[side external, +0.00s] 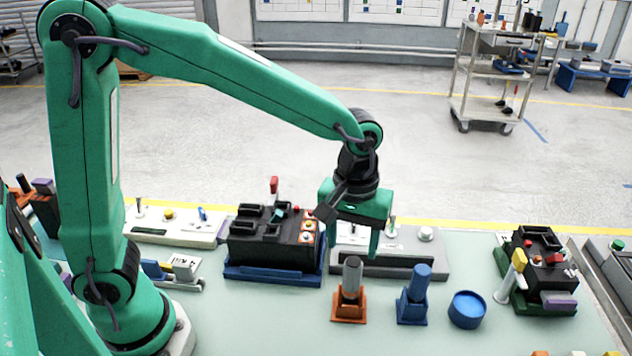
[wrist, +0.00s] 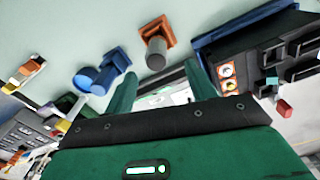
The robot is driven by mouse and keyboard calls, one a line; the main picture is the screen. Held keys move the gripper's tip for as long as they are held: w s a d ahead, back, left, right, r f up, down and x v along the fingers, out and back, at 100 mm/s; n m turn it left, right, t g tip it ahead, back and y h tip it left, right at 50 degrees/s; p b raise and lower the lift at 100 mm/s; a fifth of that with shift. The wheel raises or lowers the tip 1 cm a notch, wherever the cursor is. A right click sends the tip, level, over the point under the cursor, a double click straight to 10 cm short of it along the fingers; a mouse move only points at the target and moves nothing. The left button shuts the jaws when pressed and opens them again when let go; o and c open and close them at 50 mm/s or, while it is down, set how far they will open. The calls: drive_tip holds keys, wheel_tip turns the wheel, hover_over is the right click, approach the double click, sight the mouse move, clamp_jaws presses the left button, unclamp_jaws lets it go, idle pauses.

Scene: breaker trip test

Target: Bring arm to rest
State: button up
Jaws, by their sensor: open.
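My arm reaches across the bench from the left, with its green gripper (side external: 375,246) pointing down in the side view. The gripper is above the grey panel (side external: 395,264), to the right of the black breaker block (side external: 275,240) on its blue base. In the wrist view, the two green fingers (wrist: 162,90) stand apart with nothing between them. The breaker block shows at the right there (wrist: 255,72). It has orange-and-white round parts and a red lever (side external: 273,186). The gripper appears clear of the block; whether the fingertips touch the panel cannot be told.
In front stand a grey cylinder in an orange holder (side external: 349,306), a blue cylinder in a blue holder (side external: 414,298) and a round blue cup (side external: 467,311). A black block on a green base (side external: 540,262) is at right. A white panel (side external: 175,226) is at left.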

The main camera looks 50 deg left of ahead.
drive_tip(key=s+a+r+m+t, duration=0.2)
drive_tip(key=s+a+r+m, duration=0.1)
drive_tip(key=s+a, duration=0.3)
drive_tip(key=s+a+r+m+t, duration=0.2)
drive_tip(key=s+a+r+t, duration=0.1)
drive_tip(key=s+a+r, duration=0.2)
drive_tip(key=shift+s+a+r+m, duration=0.35)
drive_tip(key=shift+s+a, duration=0.7)
drive_tip(key=shift+a, duration=1.15)
